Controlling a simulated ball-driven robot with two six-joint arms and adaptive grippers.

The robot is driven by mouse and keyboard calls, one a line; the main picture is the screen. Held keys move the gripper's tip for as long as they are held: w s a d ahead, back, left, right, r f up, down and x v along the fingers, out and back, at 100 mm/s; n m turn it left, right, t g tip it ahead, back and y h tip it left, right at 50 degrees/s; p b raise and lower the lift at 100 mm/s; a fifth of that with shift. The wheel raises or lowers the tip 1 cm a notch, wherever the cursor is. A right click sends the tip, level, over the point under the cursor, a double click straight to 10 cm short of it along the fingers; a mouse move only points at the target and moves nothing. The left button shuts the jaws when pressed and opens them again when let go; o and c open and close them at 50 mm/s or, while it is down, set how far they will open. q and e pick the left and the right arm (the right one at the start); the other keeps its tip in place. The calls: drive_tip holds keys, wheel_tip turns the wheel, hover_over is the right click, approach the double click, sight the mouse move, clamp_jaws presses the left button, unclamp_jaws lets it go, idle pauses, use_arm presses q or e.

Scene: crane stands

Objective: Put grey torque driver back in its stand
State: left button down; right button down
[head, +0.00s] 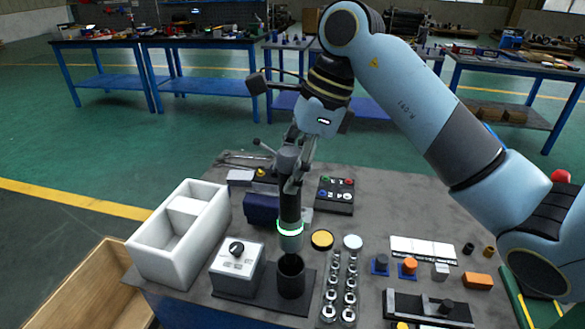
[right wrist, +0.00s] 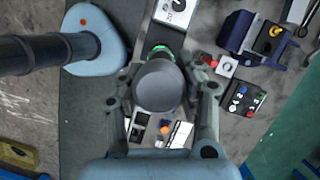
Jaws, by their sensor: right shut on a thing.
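The torque driver (head: 290,208) is dark with a grey cap, a glowing green ring low on its body and a grey lower end. It hangs close to upright in my right gripper (head: 292,165), which is shut around its upper part. In the right wrist view its round grey cap (right wrist: 158,86) sits between the fingers of my right gripper (right wrist: 160,100). The stand is a black open cup (head: 291,279) on a dark base plate. The driver's lower end is just above the cup's mouth. A small gap between them cannot be judged exactly. My left gripper is out of view.
A grey box with a black knob (head: 238,267) stands left of the cup. A white divided bin (head: 160,253) is further left. A rack of sockets (head: 328,300) is close on the right. Yellow (head: 321,239) and pale discs lie behind it.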

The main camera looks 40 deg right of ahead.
sight(293, 214)
idle(0.6)
drive_tip(key=shift+m, duration=0.5)
drive_tip(key=shift+f, duration=0.15)
drive_tip(key=shift+f+b, duration=4.5)
drive_tip(key=shift+b, duration=0.05)
drive_tip(key=c, duration=1.3)
unclamp_jaws()
drive_tip(key=shift+f, duration=0.1)
drive_tip(key=shift+c, duration=0.2)
drive_tip(key=o, duration=0.5)
drive_tip(key=shift+o, duration=0.2)
drive_tip(key=shift+s, duration=0.1)
